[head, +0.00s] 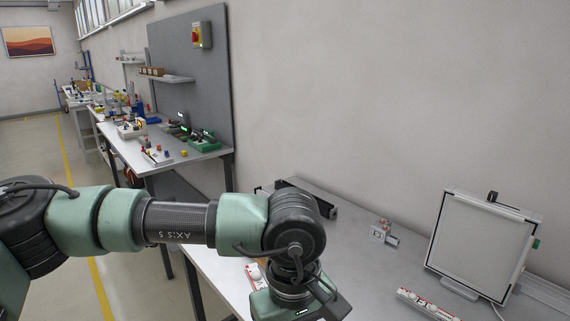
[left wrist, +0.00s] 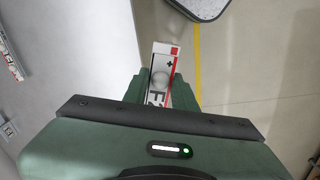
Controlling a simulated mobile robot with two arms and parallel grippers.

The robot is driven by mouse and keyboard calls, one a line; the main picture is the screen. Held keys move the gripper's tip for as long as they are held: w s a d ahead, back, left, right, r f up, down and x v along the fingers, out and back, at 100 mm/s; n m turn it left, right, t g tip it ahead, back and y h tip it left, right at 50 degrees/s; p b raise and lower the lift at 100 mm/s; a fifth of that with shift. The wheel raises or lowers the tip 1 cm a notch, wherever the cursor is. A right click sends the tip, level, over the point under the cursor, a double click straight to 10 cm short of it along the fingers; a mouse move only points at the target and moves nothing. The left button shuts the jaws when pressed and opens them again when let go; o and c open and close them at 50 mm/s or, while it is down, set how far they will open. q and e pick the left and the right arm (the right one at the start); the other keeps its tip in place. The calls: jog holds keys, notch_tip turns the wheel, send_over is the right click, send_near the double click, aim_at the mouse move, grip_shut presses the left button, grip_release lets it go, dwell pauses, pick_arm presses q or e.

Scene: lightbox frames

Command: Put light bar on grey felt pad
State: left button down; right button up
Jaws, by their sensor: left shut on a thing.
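My left arm reaches in from the left in the head view, with its gripper body (head: 297,303) low over the near table. In the left wrist view my left gripper (left wrist: 160,82) is shut on a light bar (left wrist: 162,62), white with red and black markings and a round lens. One end of this bar also shows beside the gripper body in the head view (head: 254,274); the fingers are hidden there. Another similar bar (head: 426,304) lies on the table at the lower right. I cannot make out a grey felt pad. My right gripper is not in view.
A white framed panel (head: 478,246) stands tilted on the right of the table (head: 352,262). A small grey and red part (head: 383,233) and a long black piece (head: 308,196) are near the wall. Another cluttered bench (head: 178,140) stands farther back.

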pick_arm(q)
jog(key=a+f+m, duration=0.1)
jog(key=a+m, duration=0.1)
jog(key=a, duration=0.8)
jog(key=w+a+f+m, duration=0.1)
jog(key=a+f+m, duration=0.1)
jog(key=a, duration=0.9)
jog(key=shift+a+m, duration=0.15)
jog(key=shift+m, duration=0.25)
jog(key=shift+f, duration=0.1)
